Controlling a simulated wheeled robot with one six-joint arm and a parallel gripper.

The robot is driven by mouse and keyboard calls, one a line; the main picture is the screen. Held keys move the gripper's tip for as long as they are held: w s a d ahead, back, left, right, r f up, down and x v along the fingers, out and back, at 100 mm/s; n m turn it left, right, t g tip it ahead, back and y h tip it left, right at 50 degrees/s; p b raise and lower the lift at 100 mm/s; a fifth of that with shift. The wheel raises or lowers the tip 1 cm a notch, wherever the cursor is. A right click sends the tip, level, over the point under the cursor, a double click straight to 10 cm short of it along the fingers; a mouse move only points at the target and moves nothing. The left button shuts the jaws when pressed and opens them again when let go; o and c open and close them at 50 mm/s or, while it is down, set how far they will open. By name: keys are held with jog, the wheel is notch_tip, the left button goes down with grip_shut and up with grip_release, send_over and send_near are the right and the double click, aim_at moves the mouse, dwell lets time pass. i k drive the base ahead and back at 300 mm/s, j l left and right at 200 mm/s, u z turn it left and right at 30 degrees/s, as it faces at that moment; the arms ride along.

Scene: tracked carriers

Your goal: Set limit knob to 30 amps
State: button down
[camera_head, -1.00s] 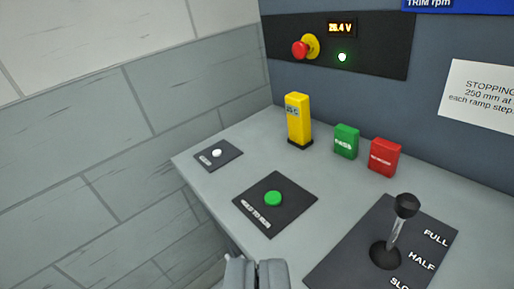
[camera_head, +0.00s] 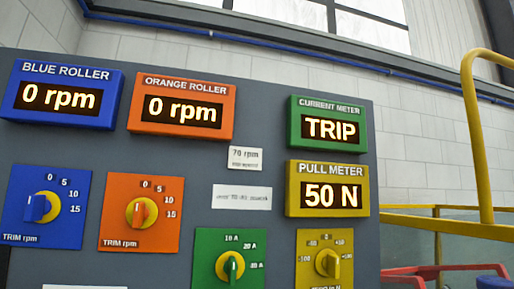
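The green plate (camera_head: 203,263) at the bottom centre carries the amp knob (camera_head: 230,267), a yellow disc with a green grip. Its marks read 10 A at the top, 20 A to the upper right and what looks like 30 A at the right. The grip stands nearly upright, its upper end toward the 10 A side; which end is the pointer is hard to tell. The lower part of the plate is cut off by the picture edge. The green current meter (camera_head: 328,127) above right reads TRIP. My gripper is not in this view.
A blue trim knob (camera_head: 41,207) and an orange trim knob (camera_head: 141,213) sit left of the green plate. A yellow-plate knob (camera_head: 327,263) sits close on its right. The yellow pull meter (camera_head: 328,190) reads 50 N. A yellow rail (camera_head: 480,150) stands at the right.

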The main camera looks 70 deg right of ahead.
aim_at(230, 268)
jog(key=z, duration=2.1)
